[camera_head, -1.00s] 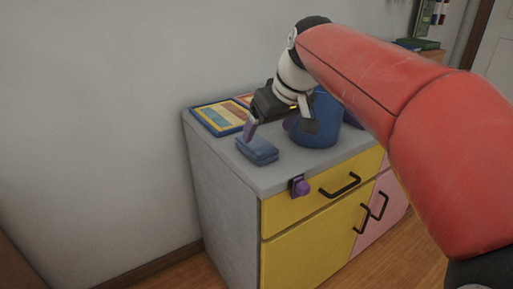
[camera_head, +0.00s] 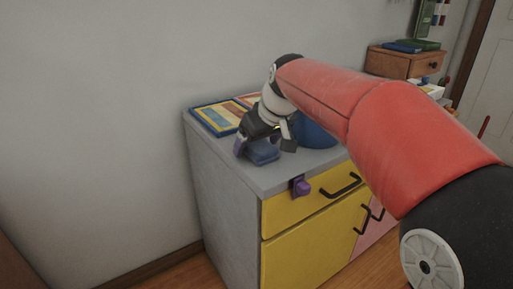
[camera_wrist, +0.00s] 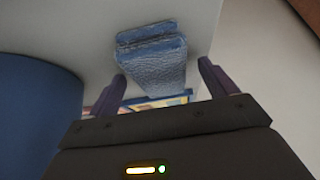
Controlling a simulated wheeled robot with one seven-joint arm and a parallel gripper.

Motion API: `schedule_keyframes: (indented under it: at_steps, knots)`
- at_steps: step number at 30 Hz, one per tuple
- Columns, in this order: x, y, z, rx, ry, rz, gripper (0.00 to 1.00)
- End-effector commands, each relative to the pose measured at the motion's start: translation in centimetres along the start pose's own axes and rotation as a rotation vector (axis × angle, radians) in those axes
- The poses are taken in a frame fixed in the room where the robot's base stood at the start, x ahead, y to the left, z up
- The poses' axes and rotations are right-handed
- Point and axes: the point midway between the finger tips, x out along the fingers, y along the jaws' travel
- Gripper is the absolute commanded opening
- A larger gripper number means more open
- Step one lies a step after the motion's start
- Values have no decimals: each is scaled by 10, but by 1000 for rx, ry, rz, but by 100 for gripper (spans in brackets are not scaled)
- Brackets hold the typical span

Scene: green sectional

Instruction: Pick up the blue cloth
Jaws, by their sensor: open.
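The blue cloth (camera_head: 263,152) lies folded on the grey top of the cabinet, near its front left corner. My gripper (camera_head: 265,147) is open, low over the cloth, with one finger on either side of it in the head view; the gripper partly hides the cloth there. In the wrist view the cloth (camera_wrist: 152,65) is a textured blue folded pad ahead of my gripper (camera_wrist: 162,83), whose two fingers reach toward its sides. I cannot tell whether the fingers touch it.
A large blue rounded object (camera_head: 317,135) stands close right of the gripper, also at the left of the wrist view (camera_wrist: 38,115). A colourful framed board (camera_head: 218,117) lies behind. The cabinet (camera_head: 225,185) has a purple thing (camera_head: 300,187) at its front edge.

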Motion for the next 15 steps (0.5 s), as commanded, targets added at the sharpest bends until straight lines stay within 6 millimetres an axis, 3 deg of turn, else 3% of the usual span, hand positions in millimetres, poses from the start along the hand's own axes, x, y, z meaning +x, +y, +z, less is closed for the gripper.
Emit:
schedule_keyframes:
  at_steps: [15]
  knots:
    - [4, 0, 3, 0, 0, 0, 85]
